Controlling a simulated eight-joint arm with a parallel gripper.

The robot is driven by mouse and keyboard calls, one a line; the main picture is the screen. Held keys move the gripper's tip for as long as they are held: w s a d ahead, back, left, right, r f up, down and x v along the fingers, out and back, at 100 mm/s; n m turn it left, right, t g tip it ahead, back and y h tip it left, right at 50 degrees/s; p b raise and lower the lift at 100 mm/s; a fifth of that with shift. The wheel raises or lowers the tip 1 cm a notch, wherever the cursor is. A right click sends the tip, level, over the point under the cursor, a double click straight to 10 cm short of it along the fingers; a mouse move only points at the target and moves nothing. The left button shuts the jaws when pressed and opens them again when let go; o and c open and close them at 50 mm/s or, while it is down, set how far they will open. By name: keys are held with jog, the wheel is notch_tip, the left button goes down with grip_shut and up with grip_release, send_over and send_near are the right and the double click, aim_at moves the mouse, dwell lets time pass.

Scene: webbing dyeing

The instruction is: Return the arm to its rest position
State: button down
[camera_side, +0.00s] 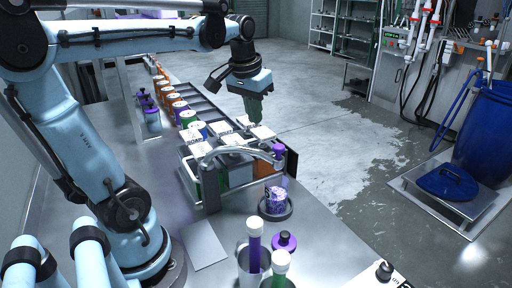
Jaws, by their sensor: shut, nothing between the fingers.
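My arm reaches from the lower left across the top of the picture. My gripper (254,112) points down above the far end of a rack of boxes. Its green fingers are together with nothing between them. It appears above or just behind the white-topped boxes (262,132); whether it touches any of them I cannot tell.
A metal rack (212,200) holds the boxes. A purple-patterned cup (275,200) stands in a dark round holder beside it. Orange and white jars (173,103) line the back left.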

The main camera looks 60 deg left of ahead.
jog(key=w+d+f+m+t, duration=0.1)
jog(key=d+m+t, duration=0.15)
jog(key=d, duration=0.35)
jog(key=d+f+m+t, duration=0.1)
jog(key=d+t, duration=0.2)
jog(key=d, duration=0.3)
jog(key=s+d+f+h, duration=0.1)
jog(key=s+f, duration=0.3)
jog(key=f, duration=0.1)
jog(key=shift+m+g, duration=0.45)
